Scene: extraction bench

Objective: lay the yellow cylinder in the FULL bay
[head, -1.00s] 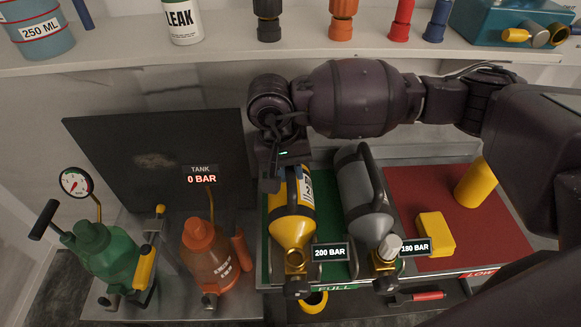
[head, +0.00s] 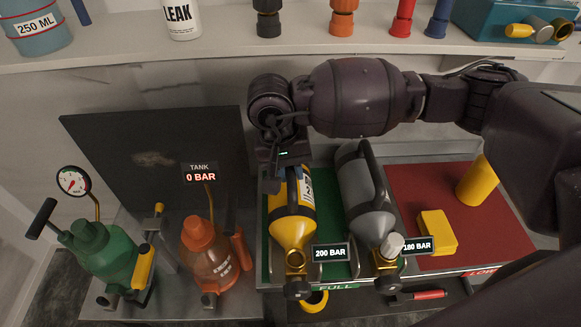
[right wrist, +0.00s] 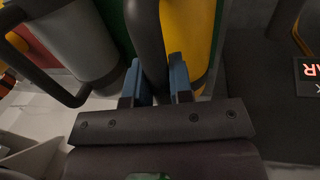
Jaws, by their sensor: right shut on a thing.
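The yellow cylinder (head: 291,232) lies in the green FULL bay (head: 332,228), its valve end towards the front edge and a 200 BAR tag (head: 330,253) beside it. My right gripper (head: 284,182) is above its far end. In the right wrist view the blue fingers of the gripper (right wrist: 158,75) are closed around the cylinder's black handle (right wrist: 147,35); the yellow body (right wrist: 190,35) is just beside. The cylinder's underside is hidden, so I cannot tell how firmly it rests. My left gripper is not in view.
A grey cylinder (head: 367,205) tagged 180 BAR lies close to the right. The red LOW bay (head: 440,195) holds a yellow block (head: 437,232) and an upright yellow cylinder-shaped piece (head: 477,180). Orange (head: 212,255) and green (head: 100,255) vessels stand left. A shelf (head: 220,48) runs above.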

